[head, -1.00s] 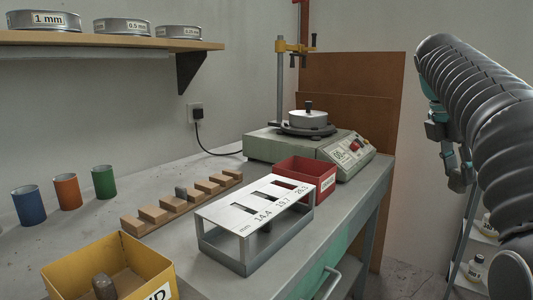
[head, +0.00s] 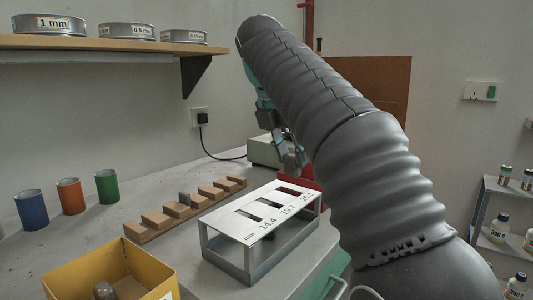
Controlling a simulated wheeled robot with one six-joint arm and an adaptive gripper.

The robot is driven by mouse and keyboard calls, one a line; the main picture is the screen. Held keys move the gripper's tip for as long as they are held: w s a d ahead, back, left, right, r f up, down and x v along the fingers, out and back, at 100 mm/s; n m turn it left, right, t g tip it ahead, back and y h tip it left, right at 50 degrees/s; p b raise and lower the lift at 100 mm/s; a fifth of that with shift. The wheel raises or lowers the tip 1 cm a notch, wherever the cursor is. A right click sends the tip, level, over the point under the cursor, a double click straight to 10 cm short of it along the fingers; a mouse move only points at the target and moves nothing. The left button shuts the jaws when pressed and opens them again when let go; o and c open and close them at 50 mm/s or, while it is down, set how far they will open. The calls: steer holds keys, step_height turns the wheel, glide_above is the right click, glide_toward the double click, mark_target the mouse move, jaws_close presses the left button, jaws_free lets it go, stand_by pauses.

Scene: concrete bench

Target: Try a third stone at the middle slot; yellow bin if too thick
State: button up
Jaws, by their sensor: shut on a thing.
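My gripper (head: 291,160) is shut on a small grey stone, partly hidden by the fingers, behind and above the far end of the white slot gauge. The gauge (head: 236,226) has three slots marked 14.4, 19.7 and one larger figure; its middle slot (head: 268,203) is bare on top. A dark piece (head: 270,236) shows beneath the plate, inside the frame. A grey stone (head: 184,198) stands in the wooden rack (head: 152,217).
Blue (head: 31,210), orange (head: 70,197) and green (head: 107,187) cups stand at left. A wall shelf (head: 110,44) with sieves overhangs the back. Bottles stand on a rack (head: 485,240) at right.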

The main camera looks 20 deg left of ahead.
steer(key=s+a+n, duration=0.1)
steer(key=s+a, duration=0.1)
steer(key=a, duration=0.2)
steer(key=b, duration=0.2)
glide_above(274, 200)
steer(key=s, duration=0.2)
steer(key=shift+w+a+f, duration=0.1)
steer(key=shift+a+f, duration=0.1)
steer(key=shift+f, duration=0.95)
steer(key=shift+a+f, duration=0.2)
steer(key=shift+f, duration=0.95)
steer(key=shift+f, duration=0.75)
steer(key=shift+r, duration=0.1)
step_height(274, 200, up, 7)
steer(key=p, duration=0.2)
stand_by(1.2)
